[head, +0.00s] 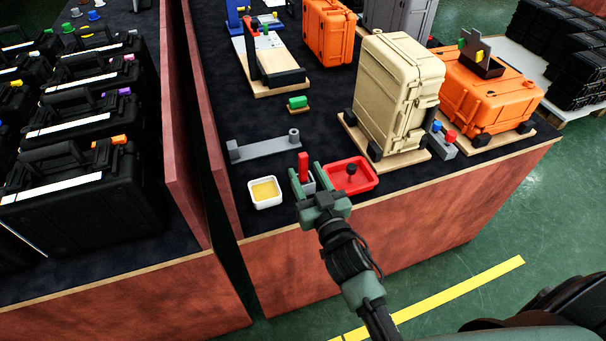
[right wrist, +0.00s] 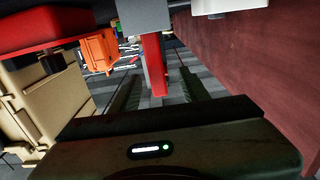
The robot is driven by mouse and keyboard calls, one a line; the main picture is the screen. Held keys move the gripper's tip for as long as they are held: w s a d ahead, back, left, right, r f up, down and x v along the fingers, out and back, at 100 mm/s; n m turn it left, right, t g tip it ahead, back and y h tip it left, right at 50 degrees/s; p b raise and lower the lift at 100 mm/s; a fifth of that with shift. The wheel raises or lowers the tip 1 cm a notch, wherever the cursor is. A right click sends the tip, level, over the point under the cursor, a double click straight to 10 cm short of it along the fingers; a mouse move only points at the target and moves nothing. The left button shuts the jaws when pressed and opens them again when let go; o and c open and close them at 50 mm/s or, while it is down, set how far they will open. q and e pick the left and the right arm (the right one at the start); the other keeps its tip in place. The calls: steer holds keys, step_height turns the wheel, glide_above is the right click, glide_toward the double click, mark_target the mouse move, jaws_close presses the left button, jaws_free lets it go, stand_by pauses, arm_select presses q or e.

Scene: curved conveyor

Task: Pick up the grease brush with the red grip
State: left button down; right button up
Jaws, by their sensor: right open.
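The grease brush's red grip (head: 303,167) stands upright from a small grey holder (head: 308,186) near the table's front edge. Its bristle end is hidden. My right gripper (head: 307,173) is open, with its two green fingers at either side of the red grip. In the right wrist view, which looks upside down, the red grip (right wrist: 154,70) hangs from the grey holder (right wrist: 145,14) between the open fingers (right wrist: 160,80). I cannot tell whether either finger touches it. My left gripper is not in view.
A white dish of yellow grease (head: 265,191) stands left of the holder, and a red tray (head: 366,186) stands close on the right. A grey bracket (head: 264,147) lies behind. A beige case (head: 395,90) stands further back right.

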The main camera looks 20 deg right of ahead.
mark_target(299, 155)
steer(key=w, duration=0.7)
steer(key=shift+p, duration=0.35)
jaws_close()
